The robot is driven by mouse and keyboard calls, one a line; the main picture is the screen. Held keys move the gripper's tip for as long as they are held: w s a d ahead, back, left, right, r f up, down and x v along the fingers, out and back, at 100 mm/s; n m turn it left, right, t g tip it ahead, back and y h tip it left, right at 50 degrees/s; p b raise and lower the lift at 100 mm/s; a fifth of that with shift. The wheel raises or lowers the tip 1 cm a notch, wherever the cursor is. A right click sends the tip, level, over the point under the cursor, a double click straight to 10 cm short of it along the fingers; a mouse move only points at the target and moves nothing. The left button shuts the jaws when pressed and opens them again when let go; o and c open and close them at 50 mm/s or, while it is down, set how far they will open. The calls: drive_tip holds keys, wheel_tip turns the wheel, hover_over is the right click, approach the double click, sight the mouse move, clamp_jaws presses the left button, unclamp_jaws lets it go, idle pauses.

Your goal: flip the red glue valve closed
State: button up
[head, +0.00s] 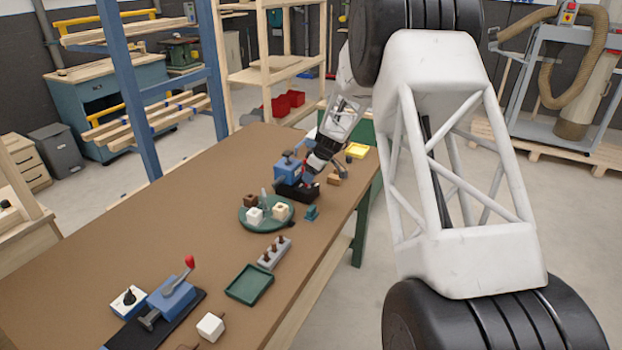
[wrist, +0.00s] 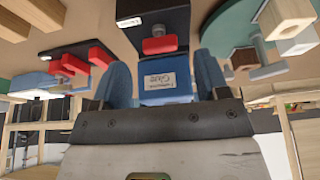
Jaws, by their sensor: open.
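A blue box with a white label reading "Glue" (wrist: 163,80) is between the two blue fingers of my open gripper (wrist: 163,72) in the wrist view. A red valve handle (wrist: 160,45) with a grey round knob sits just past the fingertips, roughly centred between them. The fingers look apart from the red handle; contact cannot be told. In the head view my gripper (head: 308,170) is low over the far part of the table, beside a blue fixture (head: 287,171) on a black base. The valve there is mostly hidden by my gripper.
A green round tray (head: 246,217) with several blocks lies close in front. Red and blue parts (wrist: 75,66) stand left in the wrist view. A second blue fixture with a red-tipped lever (head: 172,290), a green tray (head: 249,284) and a yellow tray (head: 357,150) share the brown table (head: 150,230).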

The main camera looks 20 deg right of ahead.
drive_tip(key=shift+v, duration=2.3)
drive_tip(key=s+a+r+m, duration=0.1)
drive_tip(key=s+a+r, duration=0.2)
drive_tip(key=s+r, duration=0.4)
drive_tip(key=s+a+r+m+h, duration=0.1)
drive_tip(key=s+a+r+m, duration=0.2)
drive_tip(key=s, duration=0.7)
drive_tip(key=s+a+r, duration=0.4)
drive_tip(key=s+r, duration=0.3)
drive_tip(key=s, duration=0.1)
drive_tip(key=s+a+m+h, duration=0.1)
drive_tip(key=s+m, duration=0.1)
drive_tip(key=s, duration=1.4)
drive_tip(key=s+a+m+h, duration=0.1)
drive_tip(key=s+a+m, duration=0.1)
drive_tip(key=s, duration=1.4)
drive_tip(key=shift+a+r+m+g, duration=0.2)
drive_tip(key=shift+a+m+g, duration=0.1)
drive_tip(key=shift+m+g, duration=0.15)
